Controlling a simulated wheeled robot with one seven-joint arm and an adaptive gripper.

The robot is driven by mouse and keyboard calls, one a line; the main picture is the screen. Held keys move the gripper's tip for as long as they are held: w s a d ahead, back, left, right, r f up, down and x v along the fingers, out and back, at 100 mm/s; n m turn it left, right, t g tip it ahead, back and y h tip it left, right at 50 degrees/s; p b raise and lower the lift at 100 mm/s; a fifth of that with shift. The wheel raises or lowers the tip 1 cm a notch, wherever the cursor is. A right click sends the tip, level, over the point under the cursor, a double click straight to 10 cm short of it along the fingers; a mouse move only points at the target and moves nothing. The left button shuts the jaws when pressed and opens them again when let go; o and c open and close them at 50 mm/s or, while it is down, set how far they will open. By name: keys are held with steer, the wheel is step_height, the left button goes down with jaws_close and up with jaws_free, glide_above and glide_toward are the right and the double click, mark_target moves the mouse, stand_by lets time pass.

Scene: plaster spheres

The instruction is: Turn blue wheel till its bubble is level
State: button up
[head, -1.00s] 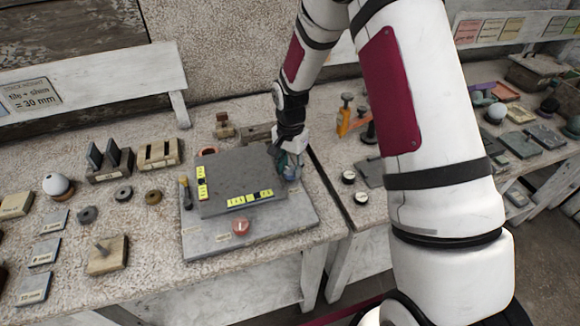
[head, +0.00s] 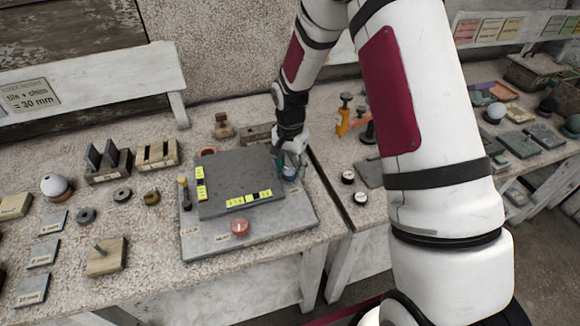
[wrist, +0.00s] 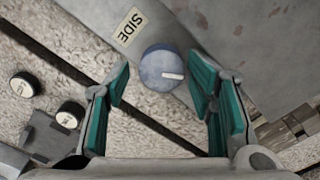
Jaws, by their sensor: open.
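The blue wheel (wrist: 163,70) is a round knob with a white mark on its top, beside a SIDE label (wrist: 130,27) on the grey base. In the head view the blue wheel (head: 290,174) is at the right side of the plate and partly hidden by my gripper. My gripper (head: 291,160) is over it. In the wrist view my gripper (wrist: 165,85) is open, with its teal fingers apart on either side of the wheel and a gap to each. Two yellow level vials, one at the left edge (head: 201,183) and one at the front (head: 250,198), lie on the dark plate (head: 238,172); their bubbles are too small to judge.
A red wheel (head: 240,227) is at the front of the grey base (head: 285,222). A yellow-topped post (head: 184,190) stands at the left. Two small round dials (head: 348,177) lie right of the table gap. Blocks and rings fill the left tabletop.

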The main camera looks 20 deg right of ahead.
mark_target(290, 169)
steer(key=shift+a, duration=0.15)
steer(key=shift+r, duration=4)
